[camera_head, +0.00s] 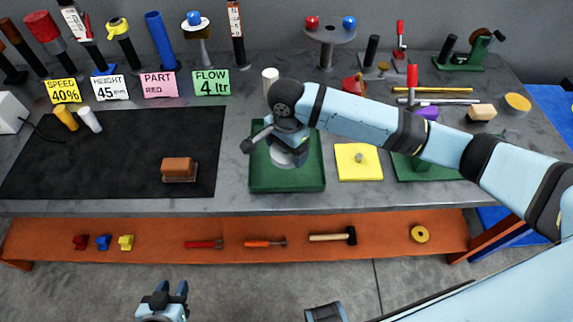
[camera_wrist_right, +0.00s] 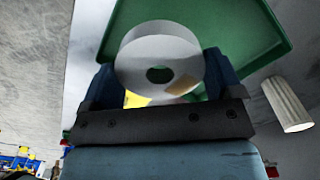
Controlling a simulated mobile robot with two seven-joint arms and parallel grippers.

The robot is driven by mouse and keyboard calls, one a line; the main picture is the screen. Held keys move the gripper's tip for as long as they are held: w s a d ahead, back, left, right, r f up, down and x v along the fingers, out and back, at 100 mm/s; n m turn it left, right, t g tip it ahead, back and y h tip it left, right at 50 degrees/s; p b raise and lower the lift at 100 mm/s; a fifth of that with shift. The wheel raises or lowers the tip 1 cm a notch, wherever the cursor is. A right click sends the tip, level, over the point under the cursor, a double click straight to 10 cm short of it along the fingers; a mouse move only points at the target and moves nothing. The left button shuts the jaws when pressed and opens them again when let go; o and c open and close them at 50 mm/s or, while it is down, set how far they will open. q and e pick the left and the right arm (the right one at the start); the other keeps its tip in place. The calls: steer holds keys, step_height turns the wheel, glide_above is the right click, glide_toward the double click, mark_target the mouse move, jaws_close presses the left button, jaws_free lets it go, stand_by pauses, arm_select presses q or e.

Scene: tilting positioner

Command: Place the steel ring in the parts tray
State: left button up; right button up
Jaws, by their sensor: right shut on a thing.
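The steel ring (camera_wrist_right: 143,50) is a thick pale grey ring with a small dark hole. In the right wrist view it sits between the two blue fingers of my right gripper (camera_wrist_right: 160,72), which is shut on it. A green tray (camera_head: 262,180) with a raised rim lies at the bench's front middle. In the head view my right gripper (camera_head: 289,150) is over this tray, and the wrist partly hides the ring; its height above the tray floor is hard to tell. The tray also shows behind the ring (camera_wrist_right: 235,35). My left gripper (camera_head: 170,290) is open and empty, low in front of the bench.
A white cylinder (camera_head: 270,80) stands behind the tray. A yellow plate with a knob (camera_head: 348,170) lies just right of it, then another green base (camera_head: 440,175). A black mat (camera_head: 110,150) with a brown block (camera_head: 178,167) lies left. An orange shelf (camera_head: 370,250) holds tools below.

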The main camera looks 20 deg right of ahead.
mark_target(287, 173)
step_height(287, 173, down, 7)
steer(key=shift+f, duration=0.2)
stand_by(0.3)
steer(key=o, duration=1.2)
steer(key=shift+f, duration=0.1)
steer(key=shift+r, duration=0.2)
step_height(287, 173, up, 12)
steer(key=shift+f, duration=0.1)
